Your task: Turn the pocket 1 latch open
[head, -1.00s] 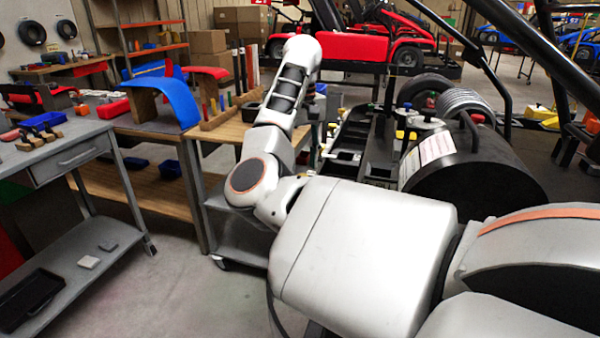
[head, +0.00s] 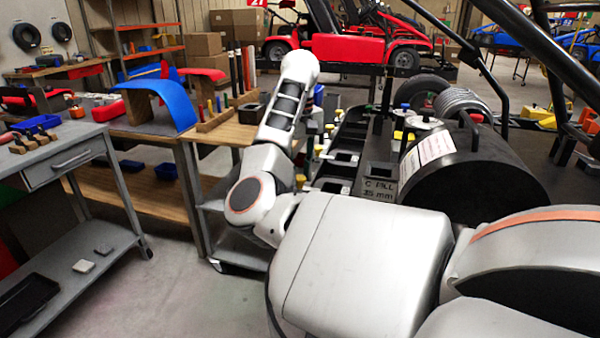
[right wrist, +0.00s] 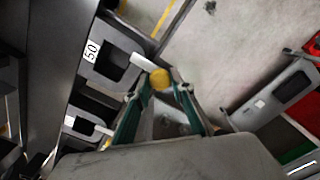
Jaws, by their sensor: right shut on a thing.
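In the right wrist view my right gripper (right wrist: 160,86) has its teal fingers closed around a yellow knob (right wrist: 161,78). The knob sits at the end of a white latch lever (right wrist: 143,62), beside a dark pocket (right wrist: 108,60) with a white label reading 50. I cannot tell from a number which pocket is pocket 1. My left gripper is not in view.
A large black cylinder (head: 470,170) stands right of the rack. Black frame tubes (head: 540,50) cross the upper right. A wooden bench (head: 230,132) with tools and a grey cart (head: 60,160) stand at the left. Floor between the cart and my arm is clear.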

